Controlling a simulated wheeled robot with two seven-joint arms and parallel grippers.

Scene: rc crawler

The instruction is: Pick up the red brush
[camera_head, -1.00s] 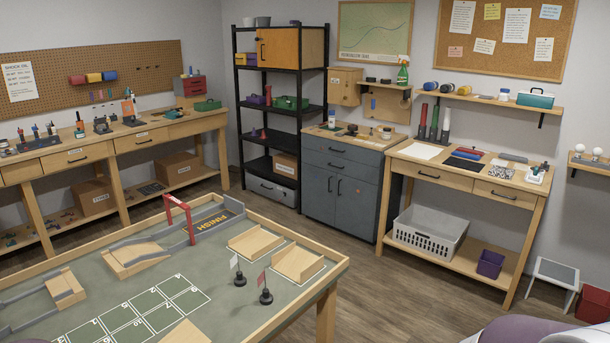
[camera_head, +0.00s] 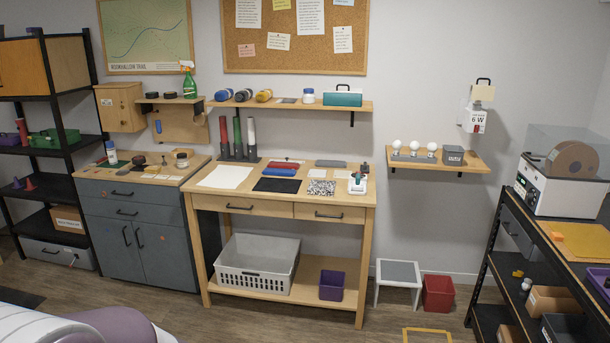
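A long red item (camera_head: 286,164) lies on the wooden workbench (camera_head: 250,200), behind a black mat (camera_head: 277,185). A blue item (camera_head: 281,171) lies just in front of it. The red item is too small here to tell if it is a brush. A red upright cylinder (camera_head: 224,134) stands in a rack on the same bench, beside a green one and a white one. Neither of my grippers is in view.
A grey-blue cabinet (camera_head: 135,225) stands left of the bench. A white basket (camera_head: 258,270) and purple bin (camera_head: 331,285) sit on its lower shelf. A step stool (camera_head: 398,272) and red bin (camera_head: 438,293) are at right. Open floor lies in front.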

